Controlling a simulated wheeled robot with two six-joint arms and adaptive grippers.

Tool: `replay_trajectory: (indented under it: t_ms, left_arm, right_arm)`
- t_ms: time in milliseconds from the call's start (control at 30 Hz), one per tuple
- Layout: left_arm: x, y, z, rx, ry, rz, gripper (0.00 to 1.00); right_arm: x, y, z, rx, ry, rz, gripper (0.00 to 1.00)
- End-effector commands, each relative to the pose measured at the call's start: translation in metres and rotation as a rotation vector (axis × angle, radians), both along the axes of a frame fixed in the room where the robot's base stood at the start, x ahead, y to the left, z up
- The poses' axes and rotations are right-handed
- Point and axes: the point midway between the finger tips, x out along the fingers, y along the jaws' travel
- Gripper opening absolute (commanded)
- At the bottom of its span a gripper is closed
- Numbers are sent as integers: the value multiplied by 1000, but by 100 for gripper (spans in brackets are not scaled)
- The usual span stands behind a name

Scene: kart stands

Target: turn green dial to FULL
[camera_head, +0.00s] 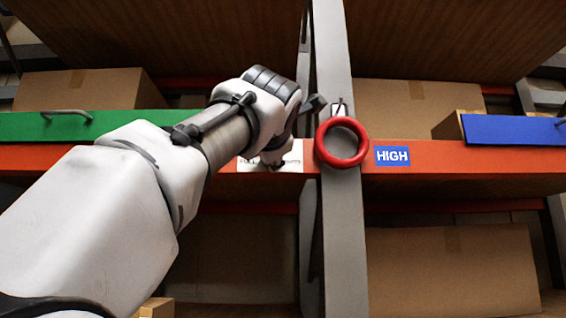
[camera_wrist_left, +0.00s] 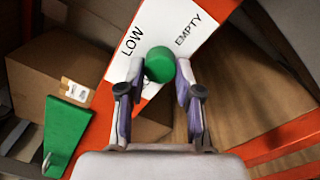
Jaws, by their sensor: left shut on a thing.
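The green dial (camera_wrist_left: 159,62) is a round knob on a white label plate (camera_wrist_left: 190,25) in the left wrist view. LOW and EMPTY can be read on the plate; no pointer on the dial can be made out. My left gripper (camera_wrist_left: 158,70) is shut on the dial, one finger on each side. In the head view my left gripper (camera_head: 275,150) reaches the white plate (camera_head: 292,150) on the orange beam, and the arm hides the dial and part of the lettering. My right gripper is in neither view.
A red ring (camera_head: 341,142) hangs on the grey post (camera_head: 340,215) just right of my gripper. A blue HIGH label (camera_head: 393,156) is on the orange beam (camera_head: 450,165). A green panel with a handle (camera_head: 90,125) is at left, a blue panel (camera_head: 515,129) at right. Cardboard boxes (camera_head: 450,270) fill the shelves.

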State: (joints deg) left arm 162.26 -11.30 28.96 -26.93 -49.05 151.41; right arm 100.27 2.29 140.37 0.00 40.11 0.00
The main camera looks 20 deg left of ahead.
Motion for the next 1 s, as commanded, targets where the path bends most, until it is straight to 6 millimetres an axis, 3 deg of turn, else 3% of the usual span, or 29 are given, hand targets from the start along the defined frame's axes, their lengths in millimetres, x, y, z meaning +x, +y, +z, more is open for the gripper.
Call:
replay_trajectory:
  t_ms: [567,600,633,1000]
  left_arm:
    - [-2,1,5,-33,-20,-2,0]
    - [-2,1,4,-33,-20,-2,48]
    - [-2,1,4,-33,-19,-1,59]
    - [-1,0,1,-33,-13,0,60]
  right_arm:
    - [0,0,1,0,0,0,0]
    - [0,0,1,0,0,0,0]
    - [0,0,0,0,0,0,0]
    - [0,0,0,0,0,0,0]
